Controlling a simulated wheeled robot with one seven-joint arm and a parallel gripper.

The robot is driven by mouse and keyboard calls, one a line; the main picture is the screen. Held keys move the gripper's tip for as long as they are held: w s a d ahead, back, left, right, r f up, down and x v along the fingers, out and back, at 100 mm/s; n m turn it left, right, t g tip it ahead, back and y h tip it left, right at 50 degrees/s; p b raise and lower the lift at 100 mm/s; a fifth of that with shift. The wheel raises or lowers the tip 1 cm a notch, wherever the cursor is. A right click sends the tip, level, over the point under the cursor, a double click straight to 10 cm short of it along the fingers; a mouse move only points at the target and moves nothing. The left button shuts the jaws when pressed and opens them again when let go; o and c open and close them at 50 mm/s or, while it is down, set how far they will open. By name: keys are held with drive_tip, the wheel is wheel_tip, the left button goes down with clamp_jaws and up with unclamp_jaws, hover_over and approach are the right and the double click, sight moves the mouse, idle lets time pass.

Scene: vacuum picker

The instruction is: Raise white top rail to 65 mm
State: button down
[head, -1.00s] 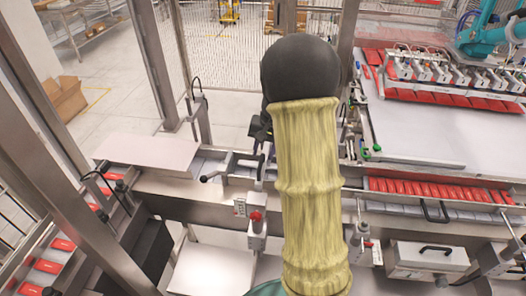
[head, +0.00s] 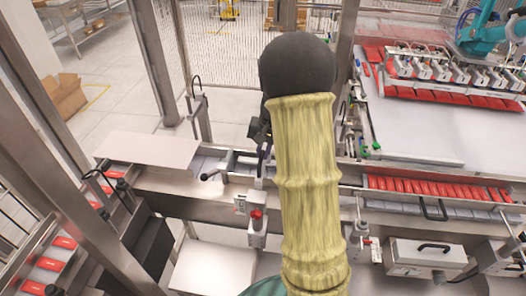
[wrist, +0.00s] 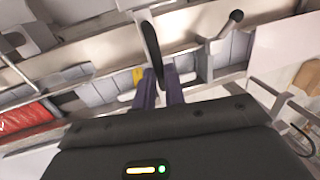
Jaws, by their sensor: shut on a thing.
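My gripper (wrist: 160,84) shows in the wrist view as two purple fingers close together. They are shut on the lower end of a black upright handle (wrist: 152,45) over the conveyor channel. In the head view my arm hides most of the gripper and whatever it holds; only a bit of purple shows left of the sleeve. Pale rails and grey cartons run along the channel in the wrist view. I cannot tell for certain which of them is the white top rail, nor its height.
A crank lever with a black knob (wrist: 236,16) stands right of the fingers; it also shows in the head view (head: 207,176). A red-buttoned control box (head: 256,224) is on the front below. Red cartons (head: 435,188) fill the channel at right. A metal post (head: 155,60) stands left.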

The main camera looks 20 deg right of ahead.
wheel_tip(320, 180, up, 4)
drive_tip(key=shift+w+r+p, duration=0.1)
drive_tip(key=shift+p, duration=0.85)
drive_tip(key=shift+w+r, duration=0.1)
drive_tip(key=c, duration=1.5)
unclamp_jaws()
drive_tip(key=d+r+b, duration=0.1)
drive_tip(key=r, duration=0.4)
drive_tip(key=s+d+r+b, duration=0.1)
drive_tip(key=r, duration=0.5)
drive_tip(key=s+r+b, duration=0.1)
drive_tip(key=r, duration=0.5)
drive_tip(key=shift+s+d, duration=0.1)
drive_tip(key=shift+d, duration=0.3)
